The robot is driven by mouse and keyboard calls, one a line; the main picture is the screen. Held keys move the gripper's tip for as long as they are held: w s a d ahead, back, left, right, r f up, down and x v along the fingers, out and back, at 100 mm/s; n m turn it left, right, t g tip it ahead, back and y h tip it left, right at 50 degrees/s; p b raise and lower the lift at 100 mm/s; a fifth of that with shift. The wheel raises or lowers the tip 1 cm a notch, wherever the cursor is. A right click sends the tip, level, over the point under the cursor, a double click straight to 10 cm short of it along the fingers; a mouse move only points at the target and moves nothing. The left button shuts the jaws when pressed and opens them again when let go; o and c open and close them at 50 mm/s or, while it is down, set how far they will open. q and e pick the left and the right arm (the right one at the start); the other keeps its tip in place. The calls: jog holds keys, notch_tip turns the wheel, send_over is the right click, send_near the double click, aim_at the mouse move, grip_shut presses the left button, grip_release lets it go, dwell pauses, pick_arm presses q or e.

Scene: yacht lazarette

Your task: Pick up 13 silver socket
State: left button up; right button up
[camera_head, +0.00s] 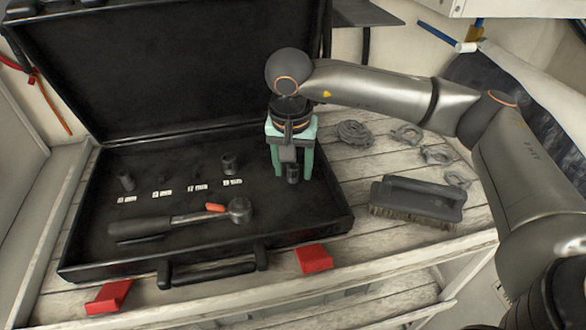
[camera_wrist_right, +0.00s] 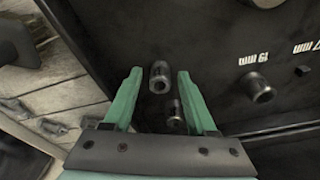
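The open black tool case (camera_head: 105,250) lies on a slatted wooden bench. My right gripper (camera_head: 292,177) points down at the case's right end, with its green fingers open. A dark metallic socket (camera_head: 293,174) is between the fingertips. In the right wrist view, this socket (camera_wrist_right: 159,78) has a gap to each finger, and a smaller dark cylindrical piece (camera_wrist_right: 175,113) shows nearer the palm. I cannot read a size on either. One socket (camera_head: 229,163) stands at the label 19 mm, and another (camera_head: 126,180) stands at the far left label. My left gripper is not in view.
A ratchet (camera_head: 185,219) lies across the front of the case. The raised lid (camera_head: 180,70) stands behind. A black brush (camera_head: 415,200) and several grey coiled items (camera_head: 355,134) lie on the bench right of the case. Red blocks (camera_head: 313,259) sit along the front.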

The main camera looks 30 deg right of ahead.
grip_shut()
jog(key=shift+r, duration=0.1)
dwell(0.5)
